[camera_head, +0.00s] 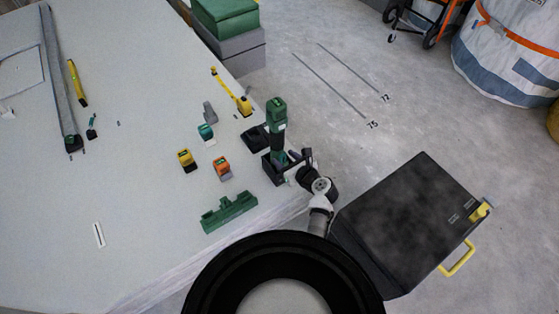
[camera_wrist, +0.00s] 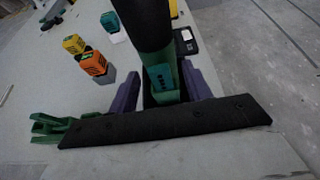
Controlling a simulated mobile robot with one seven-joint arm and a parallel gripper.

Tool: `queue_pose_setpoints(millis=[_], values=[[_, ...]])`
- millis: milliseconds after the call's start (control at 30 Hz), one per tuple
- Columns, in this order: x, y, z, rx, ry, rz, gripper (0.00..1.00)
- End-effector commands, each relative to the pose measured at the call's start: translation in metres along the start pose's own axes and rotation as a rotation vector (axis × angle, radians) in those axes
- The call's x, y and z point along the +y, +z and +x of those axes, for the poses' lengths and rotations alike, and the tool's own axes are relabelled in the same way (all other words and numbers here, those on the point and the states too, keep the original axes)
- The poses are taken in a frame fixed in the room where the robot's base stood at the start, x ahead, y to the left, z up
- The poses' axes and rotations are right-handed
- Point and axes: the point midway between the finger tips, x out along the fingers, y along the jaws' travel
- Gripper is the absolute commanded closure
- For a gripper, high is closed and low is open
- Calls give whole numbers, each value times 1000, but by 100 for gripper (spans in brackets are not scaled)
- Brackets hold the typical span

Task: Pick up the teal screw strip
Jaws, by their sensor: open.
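The teal screw strip, as I take it, is the small teal block (camera_head: 205,131) with a pale lower part, standing on the table left of the green and black power tool (camera_head: 277,128). In the wrist view the teal block (camera_wrist: 110,22) stands upright at the top, left of the dark upper part of the tool. My gripper (camera_head: 298,162) is low beside the power tool, apart from the teal block. In the wrist view its purple fingers (camera_wrist: 163,88) are spread, one on each side of the tool's green part. I cannot tell whether they touch it.
A yellow block (camera_head: 186,157) and an orange block (camera_head: 222,167) stand near the teal one. A green rack (camera_head: 229,212) lies toward the table's near edge. A grey piece (camera_head: 209,112) stands behind. A black cabinet (camera_head: 408,222) stands right of my arm. The table's left middle is mostly clear.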

Motion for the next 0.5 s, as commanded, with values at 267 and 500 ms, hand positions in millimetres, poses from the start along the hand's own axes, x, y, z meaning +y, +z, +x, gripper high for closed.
queue_pose_setpoints(millis=[267, 500], values=[[0, 0, 0, 0, 0, 0, 69], [0, 1, 0, 0, 0, 0, 97]])
